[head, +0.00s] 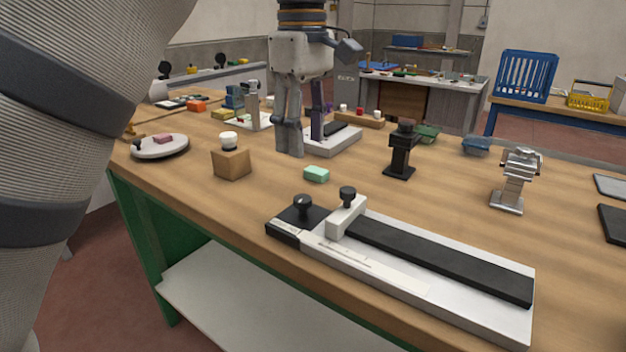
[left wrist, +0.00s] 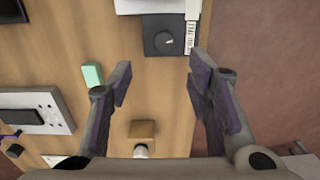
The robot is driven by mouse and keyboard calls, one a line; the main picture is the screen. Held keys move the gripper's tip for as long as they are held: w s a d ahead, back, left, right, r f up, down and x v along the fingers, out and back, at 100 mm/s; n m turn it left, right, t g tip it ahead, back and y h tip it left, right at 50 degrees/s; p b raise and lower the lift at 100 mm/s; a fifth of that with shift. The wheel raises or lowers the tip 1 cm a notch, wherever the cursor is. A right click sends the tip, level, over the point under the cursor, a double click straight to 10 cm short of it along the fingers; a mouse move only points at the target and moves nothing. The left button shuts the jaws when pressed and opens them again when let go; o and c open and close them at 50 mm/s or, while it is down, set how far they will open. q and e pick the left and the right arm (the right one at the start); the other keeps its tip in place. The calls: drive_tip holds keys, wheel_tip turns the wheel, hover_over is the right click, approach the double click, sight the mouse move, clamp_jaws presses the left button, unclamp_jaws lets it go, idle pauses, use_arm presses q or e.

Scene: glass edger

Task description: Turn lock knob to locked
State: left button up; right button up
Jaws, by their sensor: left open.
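The edger fixture (head: 480,300) is a long white base with a black strip, lying near the front edge of the table. A round black knob (head: 303,202) sits on a black block at its left end. A second black knob (head: 347,191) tops the white sliding block. I cannot tell for sure which is the lock knob. In the left wrist view, the end-block knob (left wrist: 164,42) shows a light pointer mark beside a printed label. My left gripper (head: 303,147) points down, open and empty, behind the fixture and apart from both knobs; its fingers (left wrist: 158,82) also frame the wrist view. My right gripper is out of view.
A green block (head: 316,174) and a wooden block with a white knob (head: 231,163) stand near the fixture. A black stand (head: 401,155) and a metal clamp (head: 514,180) stand behind it. A white dish (head: 160,148) is at the left. Bare wood surrounds the fixture.

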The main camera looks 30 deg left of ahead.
sight(302, 198)
use_arm(q)
drive_tip(key=f, duration=1)
drive_tip(key=shift+s, duration=0.35)
drive_tip(key=shift+r, duration=0.1)
clamp_jaws()
